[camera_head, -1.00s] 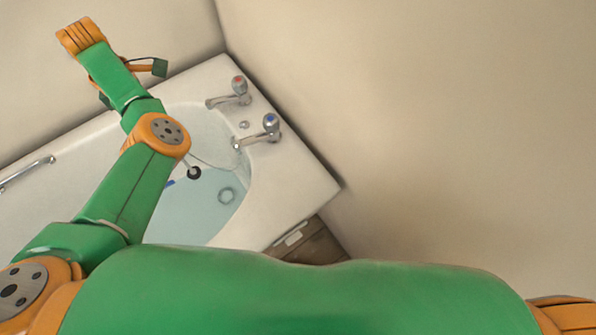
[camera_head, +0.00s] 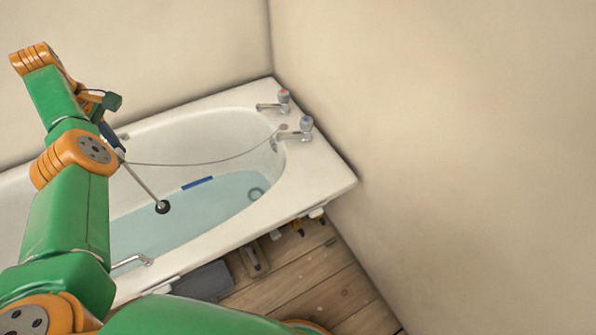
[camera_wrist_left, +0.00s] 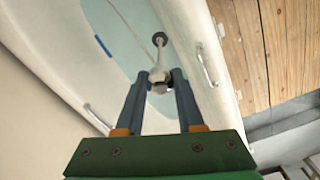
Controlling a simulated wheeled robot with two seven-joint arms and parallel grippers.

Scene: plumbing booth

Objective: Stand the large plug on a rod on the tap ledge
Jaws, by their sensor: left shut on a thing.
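The large plug (camera_head: 162,207) is dark and round, at the lower end of a thin rod (camera_head: 141,182). My left gripper (camera_head: 116,149) is shut on the rod's upper end, and the rod hangs tilted over the bath. In the left wrist view the plug (camera_wrist_left: 158,38) shows beyond the fingertips (camera_wrist_left: 160,78), which close around a pale grip. A thin chain runs from near the gripper to the tap end. My right gripper is out of view.
The bath (camera_head: 220,245) holds pale water, with a blue strip (camera_head: 197,183) and a drain ring (camera_head: 257,194). A metal handle (camera_head: 132,262) is on the near rim. Walls bound the far side and right. Tools lie near the wooden floor (camera_head: 300,275).

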